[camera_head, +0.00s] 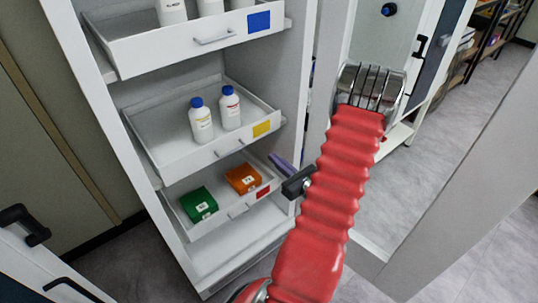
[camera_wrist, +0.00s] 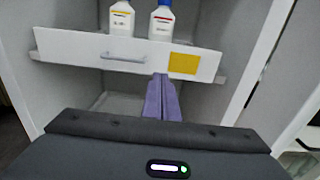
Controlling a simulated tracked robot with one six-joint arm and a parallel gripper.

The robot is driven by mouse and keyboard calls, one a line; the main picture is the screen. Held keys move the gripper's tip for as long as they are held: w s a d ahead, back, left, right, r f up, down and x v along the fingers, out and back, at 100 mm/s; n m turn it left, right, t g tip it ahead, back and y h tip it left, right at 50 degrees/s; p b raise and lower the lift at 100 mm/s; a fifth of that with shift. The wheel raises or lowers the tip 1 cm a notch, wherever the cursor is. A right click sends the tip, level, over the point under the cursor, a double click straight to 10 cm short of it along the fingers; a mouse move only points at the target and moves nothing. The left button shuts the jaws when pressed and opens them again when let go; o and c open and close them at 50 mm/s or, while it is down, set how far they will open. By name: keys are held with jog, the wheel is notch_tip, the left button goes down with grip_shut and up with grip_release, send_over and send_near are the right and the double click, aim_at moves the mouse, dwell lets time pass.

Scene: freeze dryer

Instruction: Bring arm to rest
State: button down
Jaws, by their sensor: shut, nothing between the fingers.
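My arm (camera_head: 330,190), in a red ribbed sleeve, stands bent in front of the shelf cabinet in the head view. My gripper (camera_head: 283,163) shows there as small purple fingers beside the cabinet's right side, partly hidden by the arm. In the wrist view the purple fingers (camera_wrist: 161,80) are together and empty. They point toward the cabinet and appear just below the yellow-labelled drawer (camera_wrist: 130,50); I cannot tell the exact gap.
The open cabinet holds pulled-out drawers with blue (camera_head: 259,21), yellow (camera_head: 262,128) and red (camera_head: 264,192) labels. Two white bottles (camera_head: 201,122) (camera_head: 231,108) stand in the middle drawer. Green (camera_head: 198,205) and orange (camera_head: 242,179) boxes lie in the lower one. Floor (camera_head: 450,130) is clear at right.

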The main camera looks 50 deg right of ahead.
jog(key=shift+s+a, duration=0.15)
jog(key=shift+s, duration=0.3)
dwell(0.4)
